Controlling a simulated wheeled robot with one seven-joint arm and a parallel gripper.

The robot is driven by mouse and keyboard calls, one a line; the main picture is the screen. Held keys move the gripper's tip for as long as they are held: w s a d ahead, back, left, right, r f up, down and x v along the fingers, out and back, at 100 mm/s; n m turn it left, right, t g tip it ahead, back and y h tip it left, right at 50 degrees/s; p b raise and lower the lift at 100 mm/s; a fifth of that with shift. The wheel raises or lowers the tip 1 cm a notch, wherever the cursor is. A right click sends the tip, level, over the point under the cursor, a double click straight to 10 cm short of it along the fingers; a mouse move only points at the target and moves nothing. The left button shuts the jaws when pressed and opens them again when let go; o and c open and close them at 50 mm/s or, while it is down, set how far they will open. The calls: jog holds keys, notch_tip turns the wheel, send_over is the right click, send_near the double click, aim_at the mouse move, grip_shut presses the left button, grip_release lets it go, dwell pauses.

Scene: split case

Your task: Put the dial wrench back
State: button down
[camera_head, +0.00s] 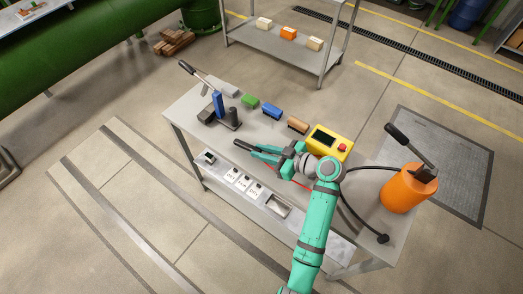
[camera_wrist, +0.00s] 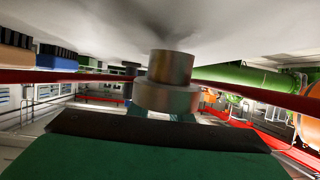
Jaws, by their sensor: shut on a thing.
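My gripper (camera_head: 276,157) is above the near side of the grey workbench and is shut on a long tool, which I take to be the dial wrench (camera_head: 243,145). Its dark handle sticks out to the left of the fingers, and the fingers and arm hide much of the rest. In the wrist view a stepped metal cylinder (camera_wrist: 168,82) stands close in front of the camera; I cannot tell whether it is part of the wrench. The wrench's dial face is not visible, and whether the wrench touches the bench is unclear.
On the workbench (camera_head: 178,108), a lever tool with a blue part (camera_head: 218,104) stands left, with green (camera_head: 250,101), blue (camera_head: 271,111) and tan (camera_head: 297,125) blocks behind. A yellow box (camera_head: 328,143) and orange cylinder (camera_head: 405,188) stand right. A lower shelf holds white cards (camera_head: 243,181).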

jog(key=shift+f, duration=0.5)
dwell(0.3)
jog(key=c, duration=1)
grip_release()
jog(key=shift+c, duration=0.2)
jog(key=shift+v, duration=3)
jog(key=shift+f, duration=0.1)
